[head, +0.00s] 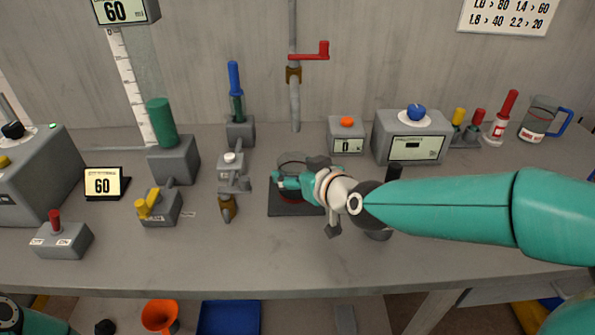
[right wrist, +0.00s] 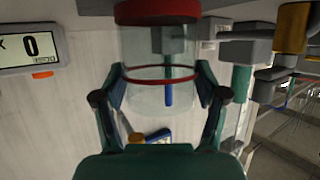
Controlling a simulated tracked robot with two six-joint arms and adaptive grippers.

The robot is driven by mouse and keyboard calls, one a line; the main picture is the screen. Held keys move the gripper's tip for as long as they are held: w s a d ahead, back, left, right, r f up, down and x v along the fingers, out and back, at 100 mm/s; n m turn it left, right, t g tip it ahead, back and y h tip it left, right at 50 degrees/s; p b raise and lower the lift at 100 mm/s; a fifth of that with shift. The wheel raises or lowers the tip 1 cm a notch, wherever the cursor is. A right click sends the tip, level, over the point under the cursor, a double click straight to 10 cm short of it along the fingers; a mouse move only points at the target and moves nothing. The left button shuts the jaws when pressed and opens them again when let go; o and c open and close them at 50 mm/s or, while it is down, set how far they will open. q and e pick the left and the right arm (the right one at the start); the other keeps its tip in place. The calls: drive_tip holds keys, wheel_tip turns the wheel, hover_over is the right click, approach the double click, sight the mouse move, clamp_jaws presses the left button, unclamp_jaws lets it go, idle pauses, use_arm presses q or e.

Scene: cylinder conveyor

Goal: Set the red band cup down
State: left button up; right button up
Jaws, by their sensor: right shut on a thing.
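The red band cup is a clear cup with a red band and a red base. In the head view its clear rim (head: 291,158) shows just behind my right gripper (head: 297,183). The gripper hides much of its body. The cup is over a dark square pad (head: 285,210); I cannot tell whether its base touches the pad. In the right wrist view the cup (right wrist: 158,48) appears base up, between the two fingers of my right gripper (right wrist: 162,88), which is shut on it. My left gripper is not in view.
A valve with a brass nozzle (head: 228,205) stands just left of the pad. Behind are a grey box reading 0 (head: 346,136) and a larger box with a blue knob (head: 412,140). A jug (head: 538,120) stands at far right. The front table strip is clear.

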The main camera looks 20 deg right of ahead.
drive_tip(key=o, duration=1.8)
drive_tip(key=shift+c, duration=0.2)
drive_tip(key=shift+r, duration=0.1)
drive_tip(key=p+v, duration=0.2)
drive_tip(key=v, duration=1)
